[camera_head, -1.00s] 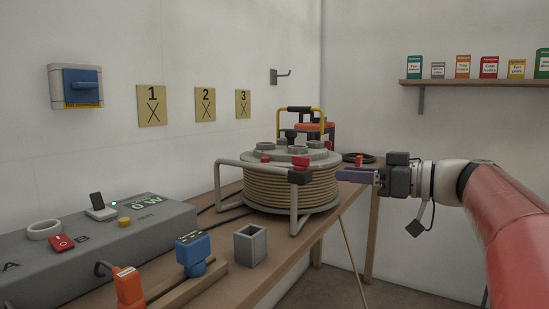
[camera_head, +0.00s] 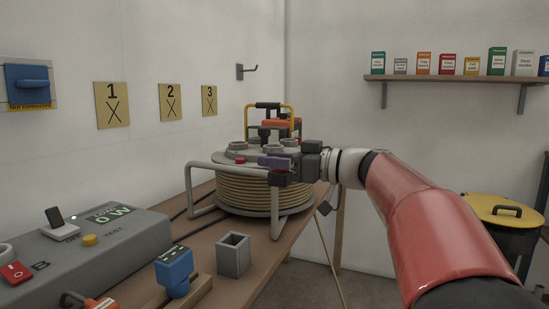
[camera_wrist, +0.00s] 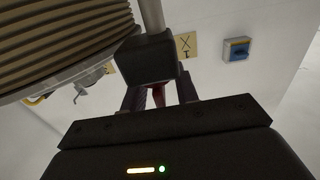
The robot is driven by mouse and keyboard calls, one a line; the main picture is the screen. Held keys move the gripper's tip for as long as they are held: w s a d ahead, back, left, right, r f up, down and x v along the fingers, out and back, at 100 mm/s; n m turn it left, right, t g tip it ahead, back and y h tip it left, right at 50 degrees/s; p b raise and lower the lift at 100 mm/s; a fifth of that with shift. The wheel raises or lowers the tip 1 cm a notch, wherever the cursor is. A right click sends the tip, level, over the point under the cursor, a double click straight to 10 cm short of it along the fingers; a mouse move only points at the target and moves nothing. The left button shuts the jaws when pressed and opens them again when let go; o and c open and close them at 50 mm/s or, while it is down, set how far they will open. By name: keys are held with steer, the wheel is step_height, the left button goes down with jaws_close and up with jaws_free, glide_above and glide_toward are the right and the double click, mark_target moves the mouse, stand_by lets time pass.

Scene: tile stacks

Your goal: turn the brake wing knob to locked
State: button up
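The brake wing knob shows in the wrist view as a narrow red piece (camera_wrist: 158,95) just below a black block on the reel's frame. In the head view my gripper hides it. The black block (camera_wrist: 150,60) also shows in the head view (camera_head: 279,180), at the top corner of the grey tube frame. My gripper (camera_head: 268,162) is at this corner, its purple fingers pointing left. In the wrist view its fingers (camera_wrist: 160,94) are apart, one on each side of the red piece. They look open around it; contact is not clear. The knob's locked marking cannot be seen.
The cable reel (camera_head: 250,190) stands on the wooden bench (camera_head: 215,255). A small grey open box (camera_head: 233,255), a blue plug (camera_head: 174,268) and a grey control box (camera_head: 95,250) are nearer. A yellow-lidded bin (camera_head: 500,211) stands at right.

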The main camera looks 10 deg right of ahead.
jaws_close()
